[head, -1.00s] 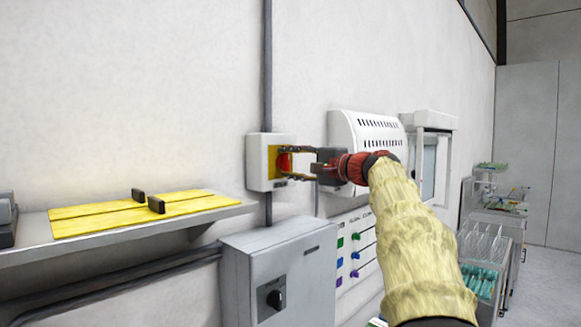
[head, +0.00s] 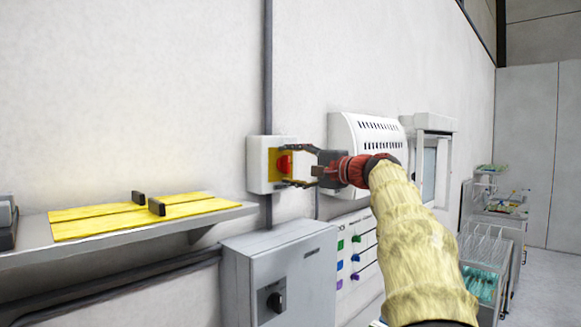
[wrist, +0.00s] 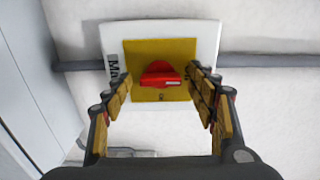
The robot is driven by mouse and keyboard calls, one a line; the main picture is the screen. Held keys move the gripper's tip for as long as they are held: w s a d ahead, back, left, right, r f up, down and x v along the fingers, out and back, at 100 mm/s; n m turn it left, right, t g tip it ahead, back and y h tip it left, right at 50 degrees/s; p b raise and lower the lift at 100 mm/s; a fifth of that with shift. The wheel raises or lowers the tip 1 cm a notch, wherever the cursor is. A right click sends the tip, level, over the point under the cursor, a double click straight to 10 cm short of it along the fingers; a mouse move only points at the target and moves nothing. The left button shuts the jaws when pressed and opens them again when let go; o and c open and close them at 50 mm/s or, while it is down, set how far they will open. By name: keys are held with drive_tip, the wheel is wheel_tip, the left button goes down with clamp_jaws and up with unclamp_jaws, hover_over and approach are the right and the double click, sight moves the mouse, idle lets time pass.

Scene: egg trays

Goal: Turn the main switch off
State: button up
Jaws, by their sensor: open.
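The main switch is a white wall box (head: 256,163) with a yellow plate and a red rotary knob (head: 284,164). In the wrist view the box (wrist: 205,45) shows lettering partly hidden at its left, and the red knob (wrist: 161,75) has its bar lying across the picture. My gripper (head: 290,166) is open in front of the box, one finger above the knob and one below it. In the wrist view my gripper (wrist: 165,88) has its fingers on either side of the knob, with gaps to it; contact is not visible.
A grey cabinet (head: 240,270) with a black rotary knob (head: 275,298) is below the switch. A shelf (head: 30,245) with yellow boards (head: 100,225) is at the left. A white vented box (head: 370,150) hangs just right of my gripper.

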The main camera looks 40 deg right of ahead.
drive_tip(key=s, duration=1.1)
drive_tip(key=shift+s+d, duration=0.4)
drive_tip(key=shift+d, duration=0.05)
drive_tip(key=s+d+f+g+h, duration=0.1)
drive_tip(key=d+f+g, duration=0.1)
drive_tip(key=f, duration=0.7)
drive_tip(key=s+d+f+g+h, duration=0.1)
drive_tip(key=f+g+h, duration=0.15)
drive_tip(key=f, duration=0.65)
drive_tip(key=s+a+f+n+g+y, duration=0.1)
drive_tip(key=s+a+f+n+g, duration=0.15)
drive_tip(key=a+f, duration=0.55)
drive_tip(key=s+a+f+n+g, duration=0.3)
drive_tip(key=s+a+f+n, duration=0.35)
drive_tip(key=a+f, duration=0.6)
drive_tip(key=s+a+f+n+g, duration=0.3)
drive_tip(key=s+a+f+n, duration=0.45)
drive_tip(key=a, duration=0.75)
drive_tip(key=shift+n+t+y, duration=0.25)
drive_tip(key=shift+t+y, duration=0.05)
drive_tip(key=shift+y, duration=0.15)
drive_tip(key=a, duration=0.2)
drive_tip(key=a+f, duration=0.1)
drive_tip(key=a, duration=0.2)
drive_tip(key=shift+s+a, duration=0.1)
drive_tip(key=shift+s, duration=0.1)
